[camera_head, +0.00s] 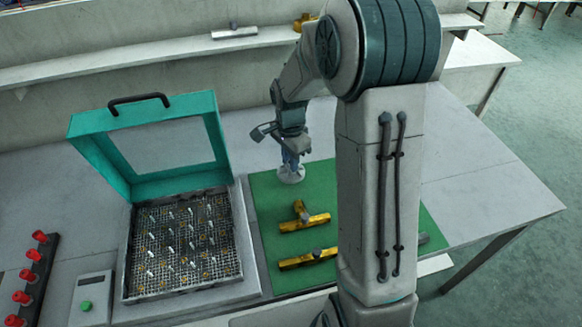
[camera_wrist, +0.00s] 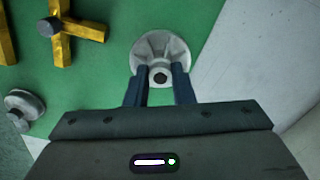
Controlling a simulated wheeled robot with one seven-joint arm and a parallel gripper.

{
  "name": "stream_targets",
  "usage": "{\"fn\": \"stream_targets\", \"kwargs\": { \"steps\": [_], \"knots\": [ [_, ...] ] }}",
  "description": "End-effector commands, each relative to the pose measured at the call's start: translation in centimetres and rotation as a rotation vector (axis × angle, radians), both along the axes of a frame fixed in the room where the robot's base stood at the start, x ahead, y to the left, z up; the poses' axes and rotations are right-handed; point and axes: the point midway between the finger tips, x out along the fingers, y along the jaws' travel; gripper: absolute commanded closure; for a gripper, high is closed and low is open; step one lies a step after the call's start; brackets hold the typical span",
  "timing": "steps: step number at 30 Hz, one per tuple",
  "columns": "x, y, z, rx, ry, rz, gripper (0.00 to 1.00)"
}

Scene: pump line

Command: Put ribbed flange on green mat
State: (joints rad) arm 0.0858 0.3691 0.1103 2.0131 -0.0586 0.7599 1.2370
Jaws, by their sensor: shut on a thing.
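The ribbed flange (camera_wrist: 158,47) is a pale grey disc with ribs and a central hub. In the wrist view it lies between the fingers of my gripper (camera_wrist: 159,85), which are shut on its hub. In the head view the flange (camera_head: 290,174) is at the far edge of the green mat (camera_head: 265,192), with my gripper (camera_head: 291,160) directly above it. The flange appears over the mat's surface; I cannot tell whether it touches it. My fingers hide part of the hub.
A basket machine with a raised teal lid (camera_head: 150,150) stands to the left. A rack of red-knobbed parts (camera_head: 33,280) is at far left. Bare table lies to the right.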

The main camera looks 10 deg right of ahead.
Motion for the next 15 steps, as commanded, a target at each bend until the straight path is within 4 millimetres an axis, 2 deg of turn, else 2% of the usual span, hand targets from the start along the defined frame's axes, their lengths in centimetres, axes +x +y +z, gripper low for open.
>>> {"fn": "stream_targets", "kwargs": {
  "steps": [7, 15],
  "knots": [
    [-0.1, 0.0, -3.4, 0.000, 0.004, -0.001, 1.00],
    [0.0, 0.0, -3.9, 0.000, 0.000, 0.000, 1.00]
  ]
}}
